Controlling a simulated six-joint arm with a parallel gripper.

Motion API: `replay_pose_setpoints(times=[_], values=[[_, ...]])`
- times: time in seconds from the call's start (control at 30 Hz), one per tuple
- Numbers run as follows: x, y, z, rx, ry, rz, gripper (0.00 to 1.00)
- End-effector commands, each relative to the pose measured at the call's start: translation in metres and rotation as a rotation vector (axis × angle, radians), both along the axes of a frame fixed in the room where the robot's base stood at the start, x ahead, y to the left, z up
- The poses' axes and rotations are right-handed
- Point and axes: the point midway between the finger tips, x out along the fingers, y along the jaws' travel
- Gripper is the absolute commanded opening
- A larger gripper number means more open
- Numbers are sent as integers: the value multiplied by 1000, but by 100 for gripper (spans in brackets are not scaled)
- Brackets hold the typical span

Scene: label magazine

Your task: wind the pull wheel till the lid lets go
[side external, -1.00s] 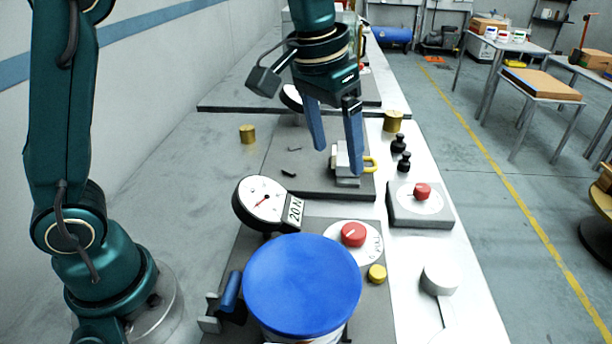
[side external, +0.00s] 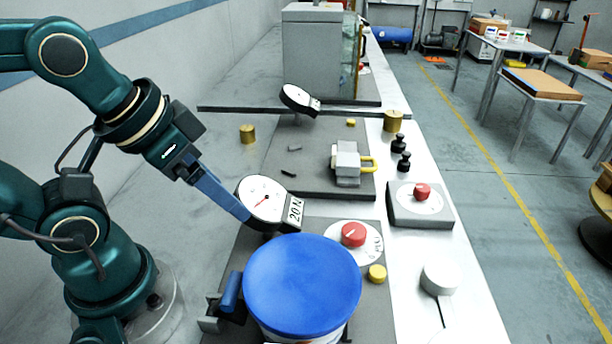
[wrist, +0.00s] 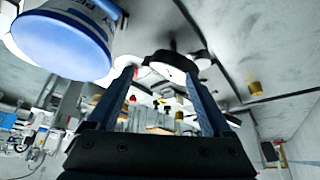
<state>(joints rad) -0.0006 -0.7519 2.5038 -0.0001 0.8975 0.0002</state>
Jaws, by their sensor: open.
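A round blue lid (side external: 302,285) sits on a tub in the front of the side view; the tub also shows at the upper left of the wrist view (wrist: 60,45). A red wheel (side external: 353,234) on a white lettered dial stands just behind the lid and looks like the pull wheel. My gripper (side external: 243,213) is left of and behind the lid, its fingers pointing down towards a round white gauge (side external: 264,200). In the wrist view my gripper (wrist: 160,75) has its fingers spread, with nothing held between them. I cannot tell whether a fingertip touches the gauge.
A blue-handled clamp (side external: 230,292) is left of the tub and a yellow knob (side external: 377,274) is right of it. Another red knob (side external: 422,190) is on a grey box. A grey block with a yellow shackle (side external: 348,164), black weights (side external: 402,152) and brass cylinders (side external: 247,134) stand farther back.

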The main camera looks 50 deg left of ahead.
Motion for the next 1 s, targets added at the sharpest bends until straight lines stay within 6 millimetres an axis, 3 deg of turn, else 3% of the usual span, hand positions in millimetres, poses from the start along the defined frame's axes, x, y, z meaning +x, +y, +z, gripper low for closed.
replay_pose_setpoints(times=[0.33,0.47,0.73,1.0], values=[[-2,0,0,-12,10,22,84],[8,0,19,-44,-15,80,84],[57,-8,56,-110,50,182,84],[119,-27,53,-141,177,251,84]])
